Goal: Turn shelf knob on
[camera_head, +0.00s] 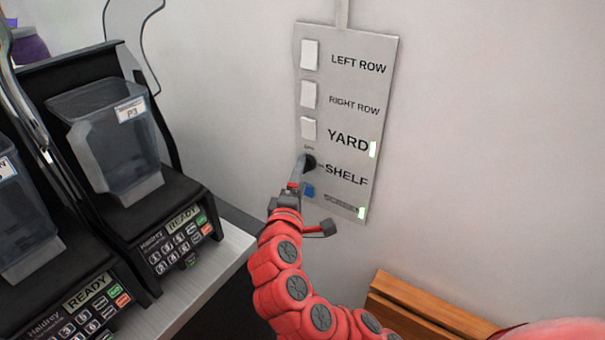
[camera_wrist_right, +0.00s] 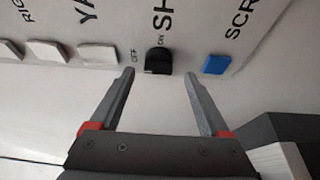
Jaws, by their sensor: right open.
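The shelf knob (camera_head: 309,163) is a black rotary knob beside the word SHELF on the grey wall panel (camera_head: 384,60). In the right wrist view the knob (camera_wrist_right: 158,61) lies just beyond the fingertips, between their lines, with OFF and ON printed beside it. My right gripper (camera_head: 300,165) reaches up to the panel at the knob. In the right wrist view the right gripper (camera_wrist_right: 160,76) is open, one finger to each side of the knob, and holds nothing. I cannot tell whether the fingertips touch the panel. My left gripper does not show.
White switches for LEFT ROW (camera_head: 310,54), RIGHT ROW (camera_head: 308,95) and YARD (camera_head: 308,128) sit above the knob. A blue button (camera_head: 308,191) sits below it. Black machines with clear bins (camera_head: 110,140) stand on the left. A wooden slatted piece (camera_head: 425,312) is at lower right.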

